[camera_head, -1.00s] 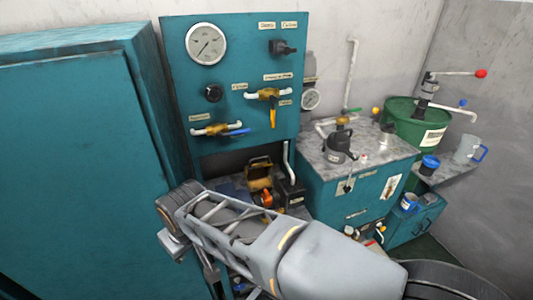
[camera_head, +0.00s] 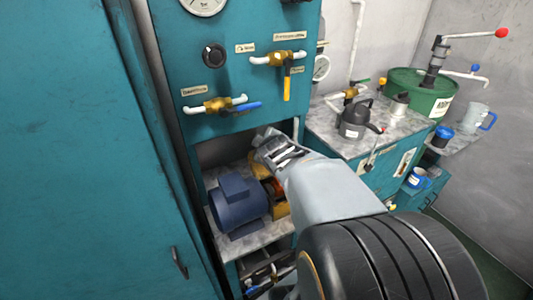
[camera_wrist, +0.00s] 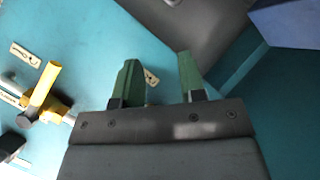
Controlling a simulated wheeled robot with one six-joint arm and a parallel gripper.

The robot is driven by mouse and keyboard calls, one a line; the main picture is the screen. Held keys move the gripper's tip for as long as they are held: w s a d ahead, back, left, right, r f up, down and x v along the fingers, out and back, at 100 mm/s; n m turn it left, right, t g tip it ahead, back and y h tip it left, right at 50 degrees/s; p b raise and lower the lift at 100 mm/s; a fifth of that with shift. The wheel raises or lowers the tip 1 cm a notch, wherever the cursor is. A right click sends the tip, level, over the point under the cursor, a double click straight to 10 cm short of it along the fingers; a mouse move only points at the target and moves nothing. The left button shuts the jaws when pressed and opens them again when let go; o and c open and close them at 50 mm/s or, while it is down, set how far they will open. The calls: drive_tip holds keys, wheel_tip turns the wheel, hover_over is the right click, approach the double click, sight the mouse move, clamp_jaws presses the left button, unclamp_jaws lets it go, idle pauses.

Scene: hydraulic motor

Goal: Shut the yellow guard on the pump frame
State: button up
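The yellow guard (camera_head: 258,172) is on the pump frame in the recess under the teal panel. It is mostly hidden behind my gripper, and its angle cannot be made out now. Next to it are a blue motor (camera_head: 237,203) and an orange part (camera_head: 276,187). My gripper (camera_head: 268,143) is in the mouth of the recess, over the guard. I cannot tell whether they touch. In the wrist view the two green fingers of my gripper (camera_wrist: 157,75) are apart with nothing between them.
Above the recess, the teal panel (camera_head: 225,65) carries valves with a blue lever (camera_head: 247,106) and a yellow lever (camera_head: 287,88). A tall teal cabinet (camera_head: 75,150) stands close on the left. A bench with a dark jug (camera_head: 354,120) is on the right.

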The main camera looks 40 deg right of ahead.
drive_tip(key=w+d+f+n+t+y+b, duration=0.1)
drive_tip(key=d+f+n+t+y+b, duration=0.3)
drive_tip(key=d+f+n+b, duration=0.5)
drive_tip(key=shift+n+t+h, duration=0.4)
drive_tip(key=shift+n, duration=0.1)
drive_tip(key=x, duration=0.8)
drive_tip(key=a+r+x, duration=0.1)
drive_tip(key=x, duration=0.4)
drive_tip(key=shift+w, duration=0.3)
drive_tip(key=shift+c, duration=0.2)
clamp_jaws()
